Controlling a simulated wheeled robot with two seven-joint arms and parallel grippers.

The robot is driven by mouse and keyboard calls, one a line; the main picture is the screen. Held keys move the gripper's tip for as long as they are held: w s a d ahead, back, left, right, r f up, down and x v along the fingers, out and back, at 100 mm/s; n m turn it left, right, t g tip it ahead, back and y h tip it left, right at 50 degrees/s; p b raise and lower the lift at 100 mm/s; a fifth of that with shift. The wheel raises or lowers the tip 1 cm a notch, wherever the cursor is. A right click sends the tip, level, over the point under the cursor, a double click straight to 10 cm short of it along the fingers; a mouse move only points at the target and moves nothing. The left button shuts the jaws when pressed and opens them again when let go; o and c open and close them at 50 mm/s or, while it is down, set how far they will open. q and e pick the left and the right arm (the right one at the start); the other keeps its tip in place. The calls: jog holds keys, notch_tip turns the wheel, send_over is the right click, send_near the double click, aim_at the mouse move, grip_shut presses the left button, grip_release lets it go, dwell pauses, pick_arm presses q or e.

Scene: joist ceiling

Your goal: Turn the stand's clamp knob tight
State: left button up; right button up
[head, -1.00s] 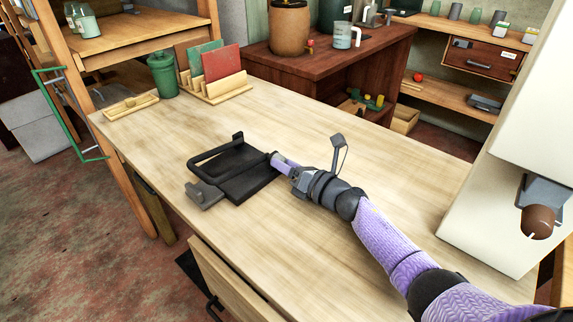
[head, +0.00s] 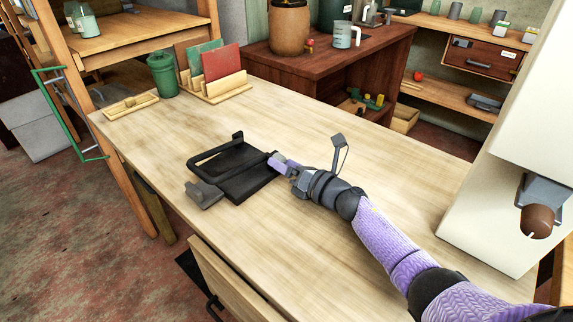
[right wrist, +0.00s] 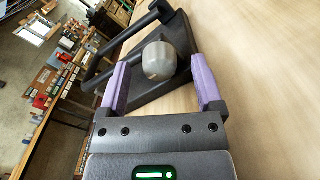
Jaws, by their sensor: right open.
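The black stand (head: 240,185) lies low on the wooden table, with a raised bar along its back and a grey block at its front left corner. Its rounded grey clamp knob (right wrist: 159,62) shows in the right wrist view, between the purple fingers of my right gripper (right wrist: 161,72). The fingers are apart, one on each side of the knob, with a gap visible at the right finger. In the head view my right gripper (head: 279,162) is at the stand's right edge, and the knob is hidden or too small to make out. My left gripper is out of view.
The wooden table (head: 350,140) is mostly clear around the stand. At its far left are a green canister (head: 162,75), a small wooden tray (head: 130,106) and a rack with coloured boards (head: 220,92). A large white machine (head: 500,180) stands at the right.

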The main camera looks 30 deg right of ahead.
jog(key=shift+s+d, duration=0.1)
jog(key=shift+s, duration=0.15)
jog(key=p+v, duration=0.3)
jog(key=v, duration=0.5)
jog(key=shift+s+d, duration=0.1)
jog(key=shift+s, duration=0.2)
jog(key=shift+s+d, duration=0.15)
jog(key=shift+s, duration=0.2)
